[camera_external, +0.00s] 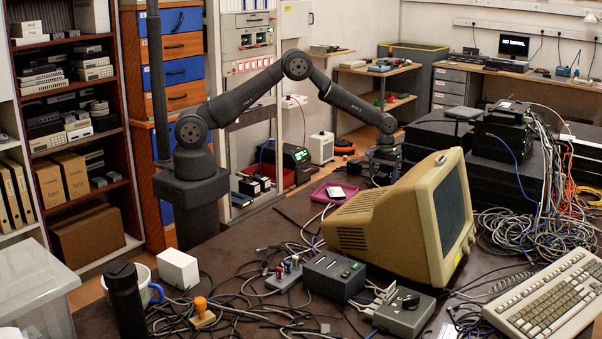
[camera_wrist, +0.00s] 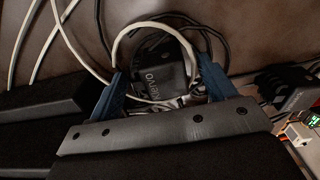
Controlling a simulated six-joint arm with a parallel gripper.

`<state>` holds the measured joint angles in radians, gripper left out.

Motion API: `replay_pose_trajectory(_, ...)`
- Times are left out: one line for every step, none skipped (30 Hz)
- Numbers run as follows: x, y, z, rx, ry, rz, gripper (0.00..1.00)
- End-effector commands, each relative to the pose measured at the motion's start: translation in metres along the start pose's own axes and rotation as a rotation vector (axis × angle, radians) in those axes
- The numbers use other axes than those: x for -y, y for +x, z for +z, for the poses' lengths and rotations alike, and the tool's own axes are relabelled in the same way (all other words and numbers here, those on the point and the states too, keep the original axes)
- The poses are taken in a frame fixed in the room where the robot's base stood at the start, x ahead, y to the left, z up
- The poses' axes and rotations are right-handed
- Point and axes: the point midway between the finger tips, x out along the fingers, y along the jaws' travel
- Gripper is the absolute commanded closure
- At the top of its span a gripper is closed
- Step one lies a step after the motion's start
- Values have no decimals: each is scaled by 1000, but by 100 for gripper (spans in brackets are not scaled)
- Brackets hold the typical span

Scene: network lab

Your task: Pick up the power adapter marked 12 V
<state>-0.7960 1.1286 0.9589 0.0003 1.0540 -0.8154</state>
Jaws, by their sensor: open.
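I cannot tell whether the fingers touch the adapter. In the external view my wrist is behind the beige monitor (camera_external: 385,215), and the fingertips are hidden.
White cables (camera_wrist: 75,40) run across the brown tabletop at the upper left. A device with a green light (camera_wrist: 312,122) sits at the right edge. In the external view, black boxes (camera_external: 435,140) and a cable tangle (camera_external: 510,230) crowd the right; a pink tray (camera_external: 322,195) lies left of my wrist.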

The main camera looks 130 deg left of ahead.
Motion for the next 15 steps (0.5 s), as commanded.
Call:
replay_pose_trajectory(0,0,0,-1,0,1,24)
replay_pose_trajectory(0,0,0,-1,0,1,24)
replay_pose_trajectory(0,0,0,-1,0,1,24)
replay_pose_trajectory(0,-1,0,-1,0,1,24)
replay_pose_trajectory(0,-1,0,-1,0,1,26)
replay_pose_trajectory(0,-1,0,-1,0,1,33)
replay_pose_trajectory(0,-1,0,-1,0,1,39)
replay_pose_trajectory(0,-1,0,-1,0,1,45)
replay_pose_trajectory(0,-1,0,-1,0,1,53)
replay_pose_trajectory(0,-1,0,-1,0,1,59)
replay_pose_trajectory(0,-1,0,-1,0,1,65)
replay_pose_trajectory(0,-1,0,-1,0,1,73)
replay_pose_trajectory(0,-1,0,-1,0,1,76)
replay_pose_trajectory(0,-1,0,-1,0,1,76)
replay_pose_trajectory(0,-1,0,-1,0,1,76)
